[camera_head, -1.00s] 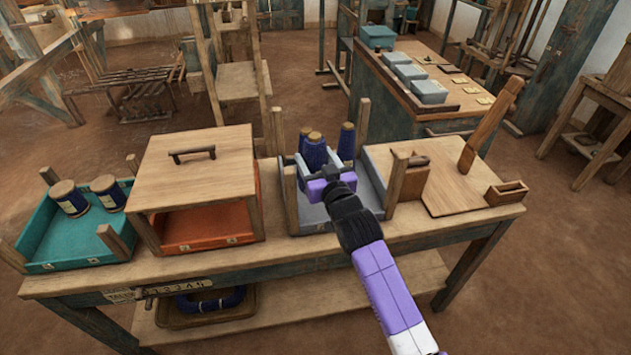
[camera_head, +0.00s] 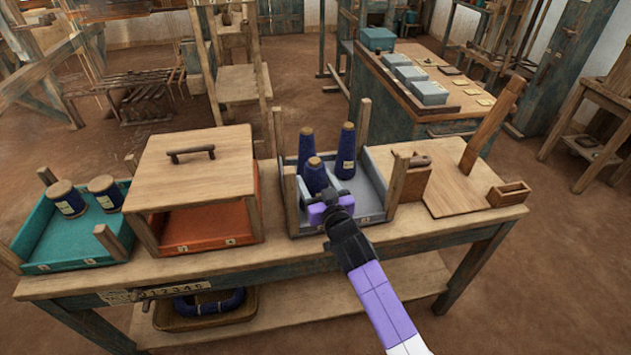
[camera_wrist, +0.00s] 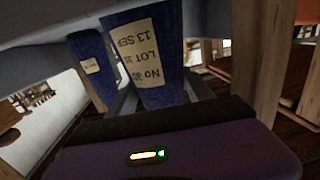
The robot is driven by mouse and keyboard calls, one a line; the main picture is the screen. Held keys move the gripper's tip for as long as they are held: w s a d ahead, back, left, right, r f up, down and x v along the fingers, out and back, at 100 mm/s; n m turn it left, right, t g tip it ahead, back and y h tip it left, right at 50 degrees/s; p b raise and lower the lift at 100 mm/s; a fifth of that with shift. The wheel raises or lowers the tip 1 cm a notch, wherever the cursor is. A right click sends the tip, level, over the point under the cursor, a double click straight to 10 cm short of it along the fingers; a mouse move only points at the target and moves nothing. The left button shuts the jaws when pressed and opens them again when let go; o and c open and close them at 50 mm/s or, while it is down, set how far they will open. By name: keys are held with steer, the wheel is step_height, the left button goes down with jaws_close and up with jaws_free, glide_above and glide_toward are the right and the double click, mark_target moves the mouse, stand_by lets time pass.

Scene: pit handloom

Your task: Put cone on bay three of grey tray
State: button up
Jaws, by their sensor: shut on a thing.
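The grey tray (camera_head: 369,199) stands on the bench with wooden corner posts. My gripper (camera_head: 325,203) is at its front left part, shut on a dark blue cone (camera_head: 316,178). The held cone looks about upright; whether its base touches the tray floor is hidden. Two more blue cones, a back left one (camera_head: 305,146) and a back right one (camera_head: 346,152), stand in the tray behind it. In the wrist view the held cone (camera_wrist: 150,55) shows a cream label between the fingers, and another cone (camera_wrist: 91,68) stands apart from it. Bay numbers are not readable.
Left of the tray is an orange tray (camera_head: 205,230) under a wooden lid (camera_head: 195,172), then a teal tray (camera_head: 40,235) with two spools. Right are a wooden block (camera_head: 411,180) and a board (camera_head: 455,193). The corner posts rise close to my gripper.

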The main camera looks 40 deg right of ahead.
steer(key=o, duration=1.6)
steer(key=v, duration=1.2)
steer(key=shift+a, duration=0.15)
steer(key=s+a+f+n+y, duration=0.2)
steer(key=s+a+f, duration=0.1)
steer(key=s+a, duration=0.55)
steer(key=shift+s+a+r+n+g+y, duration=0.15)
steer(key=shift+s+a+r+n+y, duration=0.4)
steer(key=shift+s+a+r+y, duration=1.95)
steer(key=shift+s+a+f+n+g+h, duration=0.2)
steer(key=shift+s+a+n+h, duration=0.7)
steer(key=shift+s, duration=3.6)
steer(key=shift+s+a+r+n+g+y, duration=0.2)
steer(key=shift+s+a+r+y, duration=0.9)
steer(key=shift+s+a, duration=1.7)
